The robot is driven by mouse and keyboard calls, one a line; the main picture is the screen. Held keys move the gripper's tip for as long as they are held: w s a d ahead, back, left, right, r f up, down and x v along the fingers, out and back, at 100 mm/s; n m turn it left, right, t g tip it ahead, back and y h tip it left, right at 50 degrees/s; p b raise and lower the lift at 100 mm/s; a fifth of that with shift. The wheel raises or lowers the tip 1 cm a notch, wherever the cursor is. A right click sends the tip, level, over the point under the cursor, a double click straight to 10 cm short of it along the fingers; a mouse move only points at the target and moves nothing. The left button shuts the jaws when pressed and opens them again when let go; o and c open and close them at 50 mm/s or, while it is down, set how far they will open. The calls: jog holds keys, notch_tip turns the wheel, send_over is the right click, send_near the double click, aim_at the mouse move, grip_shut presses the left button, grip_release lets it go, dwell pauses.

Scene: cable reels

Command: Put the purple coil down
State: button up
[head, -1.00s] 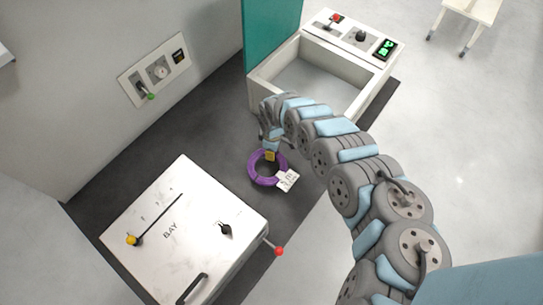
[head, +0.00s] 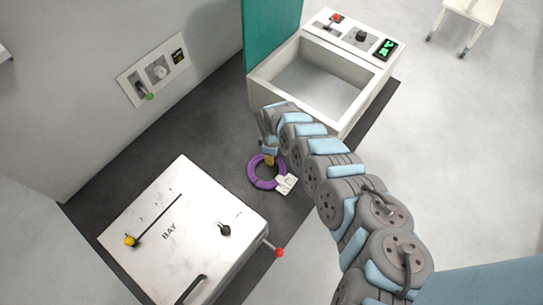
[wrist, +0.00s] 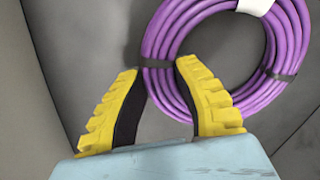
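The purple coil (head: 253,180) is a ring of bundled cable with dark ties and a white tag (head: 286,184). In the head view it is over the dark mat, between the BAY box and the open bin. I cannot tell whether it touches the mat. My gripper (head: 269,160) is at the coil's far side. In the wrist view the yellow fingers of my gripper (wrist: 158,68) straddle the coil's band (wrist: 159,48), one outside the ring and one at its hole, close against it.
The white BAY box (head: 150,225) stands at the lower left, with a red-knobbed lever (head: 279,252) towards the coil. The open bin (head: 345,121) with a control panel stands behind. A wall panel (head: 157,72) is at the left. The dark mat (head: 120,165) is clear left of the coil.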

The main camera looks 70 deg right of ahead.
jog(key=shift+o, duration=1)
jog(key=shift+d+r+p, duration=0.1)
jog(key=shift+r+p, duration=0.25)
jog(key=shift+r, duration=2.85)
jog(key=shift+d+r+p, duration=0.1)
jog(key=shift+r+p, duration=0.2)
jog(key=shift+r, duration=2.45)
